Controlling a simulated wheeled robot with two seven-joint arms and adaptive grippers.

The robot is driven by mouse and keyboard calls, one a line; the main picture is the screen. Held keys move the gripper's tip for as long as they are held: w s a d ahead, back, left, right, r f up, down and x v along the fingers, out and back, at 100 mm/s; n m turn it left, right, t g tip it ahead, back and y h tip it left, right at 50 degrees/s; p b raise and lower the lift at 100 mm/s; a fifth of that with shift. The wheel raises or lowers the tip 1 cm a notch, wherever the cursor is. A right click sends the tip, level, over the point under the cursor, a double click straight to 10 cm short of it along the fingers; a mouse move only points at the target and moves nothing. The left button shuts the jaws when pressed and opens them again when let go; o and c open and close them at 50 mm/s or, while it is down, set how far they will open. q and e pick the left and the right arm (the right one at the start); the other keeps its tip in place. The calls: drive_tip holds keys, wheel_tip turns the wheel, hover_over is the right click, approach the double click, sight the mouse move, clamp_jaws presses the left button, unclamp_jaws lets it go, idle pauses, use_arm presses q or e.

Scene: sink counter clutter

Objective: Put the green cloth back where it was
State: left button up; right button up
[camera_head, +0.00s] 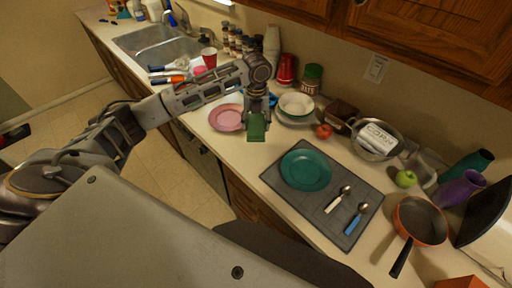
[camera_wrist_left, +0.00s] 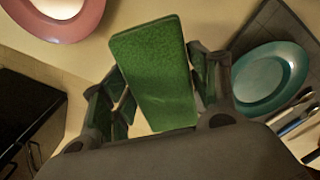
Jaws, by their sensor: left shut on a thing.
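The green cloth (camera_head: 257,128) is a flat green rectangle held in my left gripper (camera_head: 259,113) near the counter's front edge, just right of the pink plate. In the left wrist view the cloth (camera_wrist_left: 155,75) stands between the two fingers of my left gripper (camera_wrist_left: 160,105), which is shut on it. I cannot tell whether the cloth's lower end touches the counter. My right gripper does not clearly show in either view.
The pink plate (camera_head: 227,117) lies left of the cloth. A grey mat (camera_head: 281,203) with a teal plate (camera_head: 305,170) and two spoons lies to the right. Behind are a cream bowl (camera_head: 296,104) and a red apple (camera_head: 324,131). The sink (camera_head: 184,47) is at the far left.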

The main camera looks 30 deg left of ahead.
use_arm(q)
drive_tip(key=shift+f, duration=0.1)
idle(0.3)
drive_tip(key=p, duration=0.1)
hover_over(256, 146)
drive_tip(key=shift+w+f, duration=0.1)
drive_tip(key=shift+f, duration=2.95)
drive_tip(key=shift+f, duration=0.15)
drive_tip(key=shift+f+p, duration=0.45)
drive_tip(key=shift+f, duration=1.3)
drive_tip(key=shift+f, duration=0.1)
drive_tip(key=o, duration=0.9)
drive_tip(key=shift+r+b, duration=1.15)
drive_tip(key=shift+r, duration=5)
